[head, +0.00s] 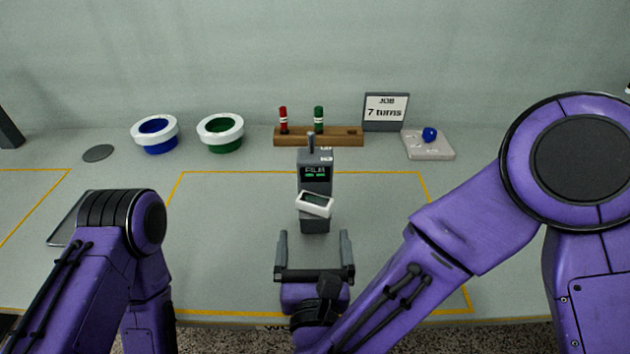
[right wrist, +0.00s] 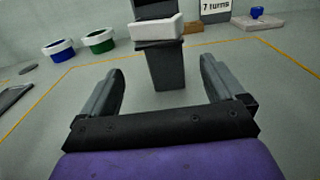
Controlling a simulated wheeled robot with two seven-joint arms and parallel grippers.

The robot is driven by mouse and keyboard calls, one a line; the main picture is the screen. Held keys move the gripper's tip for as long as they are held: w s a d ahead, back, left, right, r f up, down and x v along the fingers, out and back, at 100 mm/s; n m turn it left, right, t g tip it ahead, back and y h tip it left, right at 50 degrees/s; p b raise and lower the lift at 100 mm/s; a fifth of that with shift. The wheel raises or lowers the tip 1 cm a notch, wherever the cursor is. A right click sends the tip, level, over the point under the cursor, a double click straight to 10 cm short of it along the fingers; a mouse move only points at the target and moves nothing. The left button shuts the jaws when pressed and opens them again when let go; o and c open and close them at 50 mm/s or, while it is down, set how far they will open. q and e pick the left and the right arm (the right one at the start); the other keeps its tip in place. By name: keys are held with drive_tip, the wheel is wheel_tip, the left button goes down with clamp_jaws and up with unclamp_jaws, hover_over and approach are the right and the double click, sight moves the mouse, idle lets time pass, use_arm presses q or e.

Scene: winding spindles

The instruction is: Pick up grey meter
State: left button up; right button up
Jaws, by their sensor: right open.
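In the right wrist view the grey body (right wrist: 166,68) and the white box (right wrist: 158,30) show ahead, between the fingers. My right gripper (head: 314,243) is open and empty, just in front of the device, with its fingers pointing at it. My left arm shows at the left, but its gripper is out of view.
Table space beside the device is clear.

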drive_tip(key=w+p, duration=0.2)
drive_tip(key=w, duration=0.6)
drive_tip(key=shift+d, duration=0.15)
drive_tip(key=shift+w+f, duration=0.1)
drive_tip(key=shift+w, duration=0.4)
drive_tip(key=c, duration=1.2)
